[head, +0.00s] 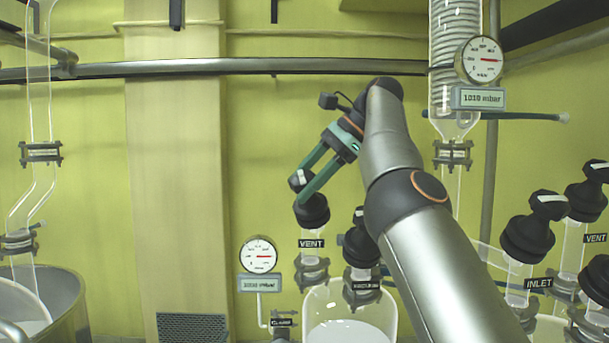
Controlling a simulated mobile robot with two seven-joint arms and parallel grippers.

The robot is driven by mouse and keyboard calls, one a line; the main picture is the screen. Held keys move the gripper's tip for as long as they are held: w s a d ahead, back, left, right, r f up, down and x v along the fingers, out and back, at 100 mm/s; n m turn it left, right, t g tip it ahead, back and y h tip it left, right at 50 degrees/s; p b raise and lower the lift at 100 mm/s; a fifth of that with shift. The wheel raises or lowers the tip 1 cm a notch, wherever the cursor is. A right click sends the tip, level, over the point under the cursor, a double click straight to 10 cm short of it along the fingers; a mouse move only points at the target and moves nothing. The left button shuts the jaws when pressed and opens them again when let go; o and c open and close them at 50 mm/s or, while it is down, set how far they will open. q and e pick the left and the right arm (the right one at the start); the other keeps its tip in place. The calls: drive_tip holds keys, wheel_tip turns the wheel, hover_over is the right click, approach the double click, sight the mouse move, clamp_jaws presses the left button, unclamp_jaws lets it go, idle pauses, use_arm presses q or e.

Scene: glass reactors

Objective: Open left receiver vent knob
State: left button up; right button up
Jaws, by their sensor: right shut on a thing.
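The left receiver (322,300) is a clear glass vessel at the lower middle of the head view, with pale contents. Its black vent knob (313,211) stands on a glass neck above the VENT label (311,243). My right gripper (302,188) comes down from the upper right with its green fingers, shut on the handle at the top of the vent knob. Part of the handle with a white mark shows between the fingertips. My left gripper is not in view.
A second black knob (359,243) stands close to the right, partly behind my right arm. A gauge (258,254) reading 1010 mbar is at left. The right-hand vessel has INLET (527,239) and VENT (590,212) knobs. A steel pail (62,290) stands lower left.

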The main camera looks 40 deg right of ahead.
drive_tip(key=shift+f, duration=0.1)
idle(0.4)
drive_tip(key=o, duration=1.4)
